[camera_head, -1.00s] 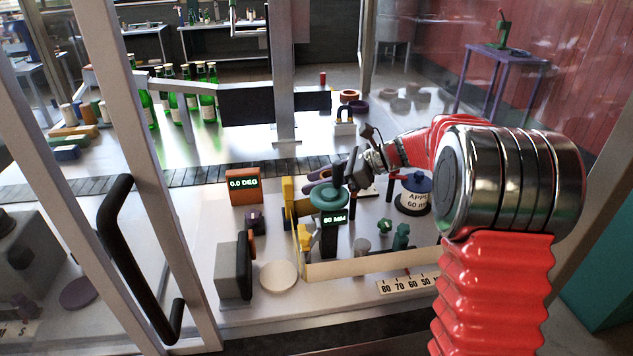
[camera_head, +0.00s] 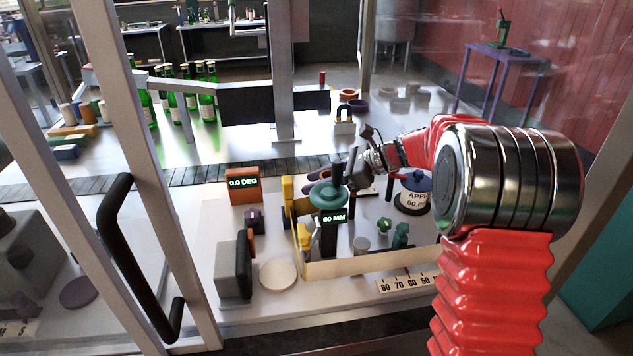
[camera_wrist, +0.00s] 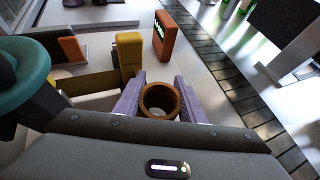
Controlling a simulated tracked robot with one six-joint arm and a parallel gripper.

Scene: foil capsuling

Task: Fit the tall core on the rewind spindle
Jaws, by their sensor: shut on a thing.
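In the wrist view, a brown, hollow core (camera_wrist: 147,95) sits between my gripper's two purple jaws (camera_wrist: 159,78), which press on its sides. I look almost straight down its bore. In the head view, my gripper (camera_head: 317,175) is behind the teal handwheel, near the yellow post and over the machine's bench. I cannot make out the rewind spindle for sure in either view, and the core's lower end is hidden.
A teal handwheel (camera_head: 328,192) above a 60 MM display (camera_head: 332,217) stands close to the gripper. A yellow post (camera_head: 287,190) and an orange 0.0 DEG display (camera_head: 244,187) are nearby. A dark conveyor (camera_head: 200,176) runs behind. A cream guide strip (camera_head: 370,262) borders the front.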

